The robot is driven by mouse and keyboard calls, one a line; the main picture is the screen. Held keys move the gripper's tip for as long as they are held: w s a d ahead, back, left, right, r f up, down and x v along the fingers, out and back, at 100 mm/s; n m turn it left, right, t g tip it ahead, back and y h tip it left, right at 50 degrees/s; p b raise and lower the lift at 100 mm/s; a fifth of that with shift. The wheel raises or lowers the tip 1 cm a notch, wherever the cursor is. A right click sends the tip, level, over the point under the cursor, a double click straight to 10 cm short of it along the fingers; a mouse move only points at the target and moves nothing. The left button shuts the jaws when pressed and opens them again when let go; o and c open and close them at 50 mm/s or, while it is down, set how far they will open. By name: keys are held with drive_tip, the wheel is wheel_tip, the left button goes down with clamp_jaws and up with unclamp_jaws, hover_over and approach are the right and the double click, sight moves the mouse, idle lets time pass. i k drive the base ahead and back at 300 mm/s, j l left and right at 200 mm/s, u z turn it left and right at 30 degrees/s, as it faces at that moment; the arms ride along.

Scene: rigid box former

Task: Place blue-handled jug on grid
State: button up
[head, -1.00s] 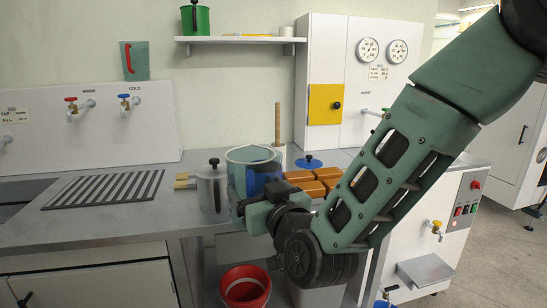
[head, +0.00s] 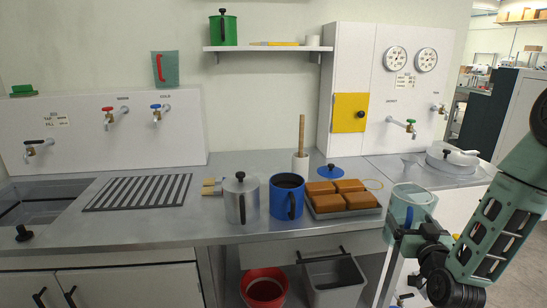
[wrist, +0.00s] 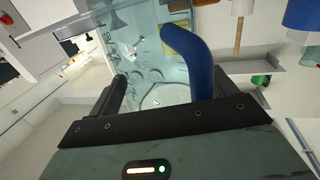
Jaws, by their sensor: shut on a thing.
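The blue-handled jug, a clear pale teal vessel (head: 414,198), is in my gripper (head: 408,232) at the right in the head view. My gripper is shut on it and holds it up, near the counter's front edge right of the bread tray. The wrist view shows the jug's clear wall (wrist: 150,45) and its blue handle (wrist: 196,62) close to the jaws. The exact contact is hard to see. The grid (head: 137,192), dark slats on the left counter, lies flat and bare, well left of my gripper.
A steel lidded pot (head: 241,202), a blue mug (head: 287,201) and a tray of brown loaves (head: 345,212) stand between the grid and my gripper. Taps (head: 109,117) stick out above the grid. A red-handled jug (head: 165,68) is up on the wall. A red bucket (head: 264,288) is below.

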sight(120, 190)
drive_tip(key=k+j+u, duration=0.1)
drive_tip(key=j+u, duration=0.3)
drive_tip(key=k+j+u, duration=0.1)
drive_tip(key=j+u, duration=0.3)
drive_tip(key=l, duration=0.1)
